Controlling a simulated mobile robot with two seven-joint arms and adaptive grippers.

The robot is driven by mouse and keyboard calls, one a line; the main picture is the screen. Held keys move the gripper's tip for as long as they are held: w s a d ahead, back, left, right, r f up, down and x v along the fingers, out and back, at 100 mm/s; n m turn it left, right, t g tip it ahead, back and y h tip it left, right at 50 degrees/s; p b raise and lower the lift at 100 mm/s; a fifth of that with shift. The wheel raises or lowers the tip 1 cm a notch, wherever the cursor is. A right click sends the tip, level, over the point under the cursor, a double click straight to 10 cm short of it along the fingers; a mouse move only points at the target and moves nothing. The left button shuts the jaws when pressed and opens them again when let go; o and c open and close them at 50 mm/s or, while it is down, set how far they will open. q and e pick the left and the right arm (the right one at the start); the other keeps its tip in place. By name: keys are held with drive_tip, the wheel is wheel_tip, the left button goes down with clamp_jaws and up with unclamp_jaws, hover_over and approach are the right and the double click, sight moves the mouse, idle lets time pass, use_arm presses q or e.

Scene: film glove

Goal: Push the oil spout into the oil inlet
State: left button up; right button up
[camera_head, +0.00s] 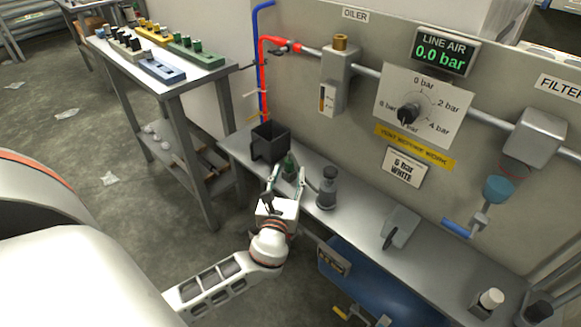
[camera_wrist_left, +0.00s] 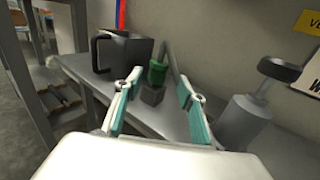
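The oiler (camera_head: 336,82) hangs on the wall pipe under the OILER sign, with a brass cap (camera_head: 340,42) on top; I cannot tell whether this is the oil inlet. A small green bottle-like thing (camera_head: 290,164) stands on the bench, also in the left wrist view (camera_wrist_left: 157,73), with a dark grey block below it. A thin grey rod rises beside it, perhaps the oil spout. My left gripper (camera_head: 286,180) is open in front of the green thing. In the wrist view its teal-padded fingers (camera_wrist_left: 159,85) are apart, nothing visibly gripped. My right gripper is not in view.
A black open container (camera_head: 270,143) stands left of the green thing. A grey cylinder with a black knob (camera_head: 327,187) stands close on the right. A gauge panel (camera_head: 423,106) and filter (camera_head: 534,137) are on the wall. A rack table (camera_head: 205,80) stands left.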

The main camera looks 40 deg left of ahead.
sight(288, 169)
use_arm(q)
drive_tip(key=x, duration=0.3)
drive_tip(key=shift+w+a+f+b, duration=0.15)
drive_tip(key=shift+a+f+b, duration=0.1)
drive_tip(key=shift+a+b, duration=0.15)
drive_tip(key=shift+w+a+r, duration=0.15)
drive_tip(key=shift+w, duration=0.15)
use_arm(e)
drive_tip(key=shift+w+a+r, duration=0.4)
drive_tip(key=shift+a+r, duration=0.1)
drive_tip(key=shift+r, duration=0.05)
use_arm(q)
drive_tip(key=c, duration=1.1)
drive_tip(key=shift+c, duration=0.2)
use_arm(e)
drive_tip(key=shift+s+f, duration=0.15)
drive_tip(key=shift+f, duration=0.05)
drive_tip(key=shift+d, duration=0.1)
